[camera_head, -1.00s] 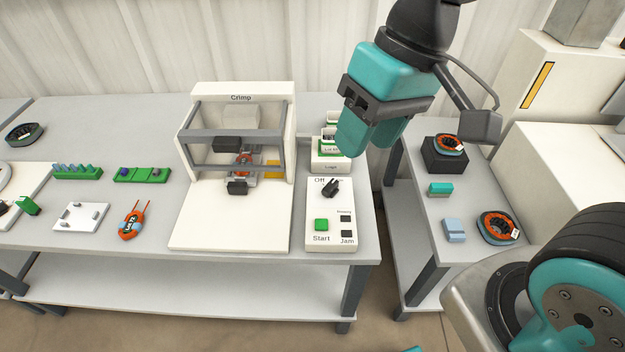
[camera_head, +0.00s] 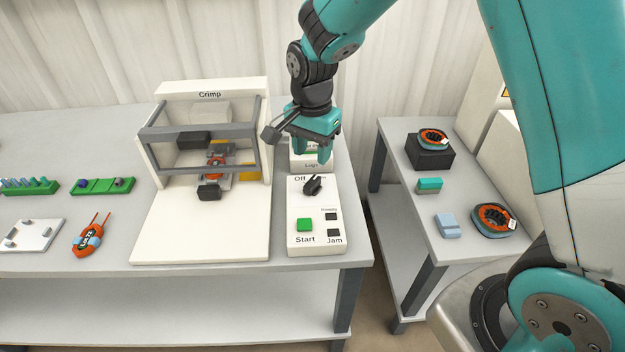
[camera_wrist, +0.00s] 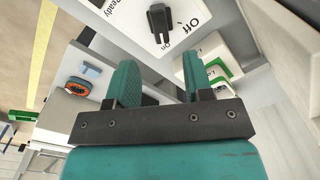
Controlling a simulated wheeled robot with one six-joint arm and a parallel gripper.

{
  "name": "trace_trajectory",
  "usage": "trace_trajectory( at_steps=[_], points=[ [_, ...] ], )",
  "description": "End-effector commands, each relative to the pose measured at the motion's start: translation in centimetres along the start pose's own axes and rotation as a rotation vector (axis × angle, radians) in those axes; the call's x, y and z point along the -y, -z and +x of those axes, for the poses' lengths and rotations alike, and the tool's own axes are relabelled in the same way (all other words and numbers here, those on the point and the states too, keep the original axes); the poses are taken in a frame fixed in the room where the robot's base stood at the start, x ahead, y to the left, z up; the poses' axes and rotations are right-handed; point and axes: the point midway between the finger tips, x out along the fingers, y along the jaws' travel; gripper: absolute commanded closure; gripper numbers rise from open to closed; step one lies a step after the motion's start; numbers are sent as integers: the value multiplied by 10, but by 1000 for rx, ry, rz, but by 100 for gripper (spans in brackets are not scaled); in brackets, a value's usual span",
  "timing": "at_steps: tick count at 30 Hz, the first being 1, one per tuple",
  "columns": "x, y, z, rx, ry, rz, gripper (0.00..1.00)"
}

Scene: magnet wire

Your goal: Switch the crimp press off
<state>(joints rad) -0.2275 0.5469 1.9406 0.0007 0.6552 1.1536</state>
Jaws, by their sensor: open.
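The crimp press (camera_head: 205,92) stands on the table, a white frame labelled Crimp with a grey guard across its front. Its control panel (camera_head: 329,187) sits to its right, with a black rotary knob (camera_head: 313,185) beside the labels Off and On. The knob (camera_wrist: 160,22) and the word Off also show at the top of the wrist view.
A green Start button (camera_head: 304,225) and two dark indicators lie below the knob. A labelled white bin (camera_head: 300,163) stands behind the panel, partly hidden by my gripper. A side table (camera_head: 395,150) holds more parts.

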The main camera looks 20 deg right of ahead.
Motion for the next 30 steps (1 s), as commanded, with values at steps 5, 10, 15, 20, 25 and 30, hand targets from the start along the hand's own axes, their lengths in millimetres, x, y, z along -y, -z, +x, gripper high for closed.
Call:
trace_trajectory(
  at_steps=[5, 10, 15, 20, 25, 30],
  points=[
    [0, 0, 42, 2, -3, -1, 53],
    [0, 0, 69, 1, -1, -1, 53],
    [0, 0, 82, 0, 1, -1, 53],
    [0, 0, 84, 0, 2, -1, 53],
    [0, 0, 84, 0, 2, -2, 55],
    [0, 0, 84, 0, 1, -1, 95]
  ],
)
